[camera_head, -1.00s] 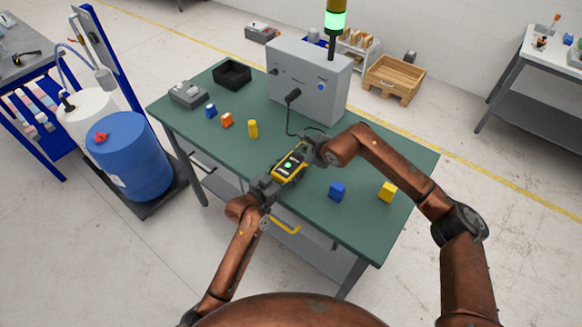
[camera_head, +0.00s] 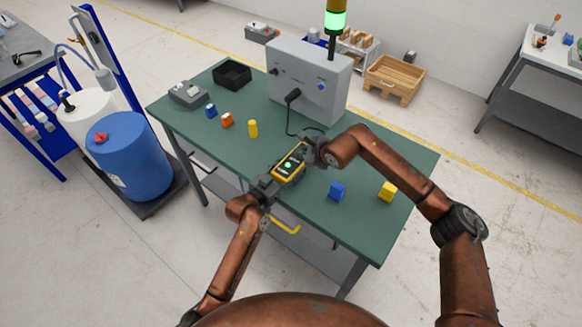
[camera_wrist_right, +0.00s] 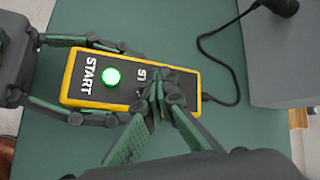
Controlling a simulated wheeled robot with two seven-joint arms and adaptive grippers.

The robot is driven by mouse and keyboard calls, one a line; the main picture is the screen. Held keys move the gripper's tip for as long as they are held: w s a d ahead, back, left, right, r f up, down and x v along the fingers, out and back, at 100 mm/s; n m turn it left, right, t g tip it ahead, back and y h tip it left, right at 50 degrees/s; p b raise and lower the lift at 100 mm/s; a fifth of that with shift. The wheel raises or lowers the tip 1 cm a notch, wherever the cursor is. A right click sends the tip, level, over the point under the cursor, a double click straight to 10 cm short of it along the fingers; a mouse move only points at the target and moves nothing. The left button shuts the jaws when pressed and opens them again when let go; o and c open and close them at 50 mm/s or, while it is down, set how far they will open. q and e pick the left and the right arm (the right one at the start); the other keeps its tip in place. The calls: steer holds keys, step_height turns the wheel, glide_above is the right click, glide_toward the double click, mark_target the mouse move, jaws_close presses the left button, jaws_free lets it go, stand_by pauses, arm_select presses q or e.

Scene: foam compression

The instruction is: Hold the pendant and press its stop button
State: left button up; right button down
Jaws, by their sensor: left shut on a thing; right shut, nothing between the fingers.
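The pendant (camera_head: 287,168) is a yellow-edged control box with a dark face, held above the green table. My left gripper (camera_head: 276,178) is shut around its START end. In the right wrist view the pendant (camera_wrist_right: 70,85) shows a lit green button (camera_wrist_right: 111,77) beside the word START. The left gripper's fingers lie along both long sides of it. My right gripper (camera_head: 304,155) is shut and empty over the other end. Its fingertips (camera_wrist_right: 157,90) cover most of the second label and whatever button is there. I cannot tell whether they touch the face.
A grey machine box (camera_head: 308,84) stands at the table's back, with a cable (camera_wrist_right: 206,50) to the pendant. Small blocks, blue (camera_head: 337,191) and yellow (camera_head: 387,191), lie at right. A black tray (camera_head: 232,76) and a grey box (camera_head: 188,95) are at left.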

steer(key=shift+f, duration=0.15)
stand_by(0.4)
steer(key=shift+f, duration=0.4)
steer(key=shift+d, duration=0.1)
steer(key=shift+r, duration=3.45)
arm_select(q)
steer(key=o, duration=1.8)
steer(key=shift+s+a, duration=0.1)
